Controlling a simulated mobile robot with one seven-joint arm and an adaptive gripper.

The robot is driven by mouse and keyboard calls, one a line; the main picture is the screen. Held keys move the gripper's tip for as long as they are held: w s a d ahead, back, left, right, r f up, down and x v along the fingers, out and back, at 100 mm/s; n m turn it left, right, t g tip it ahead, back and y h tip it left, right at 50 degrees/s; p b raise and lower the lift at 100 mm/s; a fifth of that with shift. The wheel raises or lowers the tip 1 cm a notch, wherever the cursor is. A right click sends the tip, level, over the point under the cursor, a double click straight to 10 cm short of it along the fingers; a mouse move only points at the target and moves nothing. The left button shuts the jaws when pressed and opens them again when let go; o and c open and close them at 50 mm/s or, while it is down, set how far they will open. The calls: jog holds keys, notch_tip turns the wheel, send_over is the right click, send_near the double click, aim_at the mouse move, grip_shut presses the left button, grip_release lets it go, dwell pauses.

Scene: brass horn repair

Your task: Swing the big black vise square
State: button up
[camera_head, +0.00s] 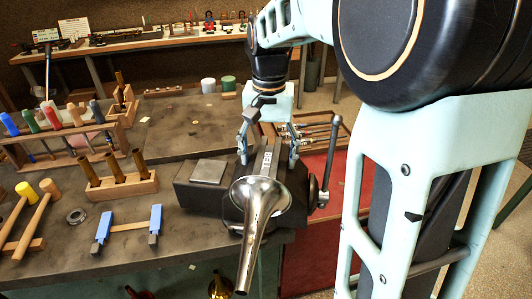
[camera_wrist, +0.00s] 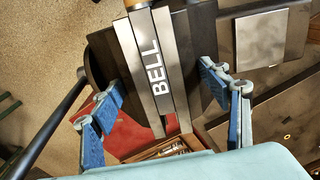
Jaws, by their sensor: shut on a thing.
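The big black vise (camera_head: 200,196) sits on the bench at its front right edge, turned at an angle to the bench edge. A metal bar marked BELL runs along its top, clear in the wrist view (camera_wrist: 152,62). A long lever handle (camera_head: 329,150) stands up at its right. A silver horn bell (camera_head: 258,200) is at the vise's front, its tube hanging over the bench edge. In the wrist view, gaps show beside the fingers (camera_wrist: 165,105); exact contact is hidden.
A wooden block with brass cones (camera_head: 118,186), a blue-ended clamp (camera_head: 128,228) and mallets (camera_head: 35,215) lie left of the vise. A tool rack (camera_head: 65,133) stands behind them. A red drawer or panel (camera_head: 318,240) is below right. The bench behind the vise is mostly clear.

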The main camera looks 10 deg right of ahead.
jog(key=n, duration=0.2)
jog(key=w+n+p, duration=0.1)
jog(key=n, duration=0.1)
jog(key=shift+d+f, duration=0.15)
jog(key=shift+f, duration=0.25)
jog(key=shift+c, duration=0.2)
jog(key=o, duration=1.4)
jog(key=shift+o, duration=1.3)
jog(key=shift+w+f, duration=0.1)
jog(key=shift+w, duration=0.1)
jog(key=o, duration=0.4)
jog(key=shift+r, duration=0.2)
notch_tip(320, 180, up, 12)
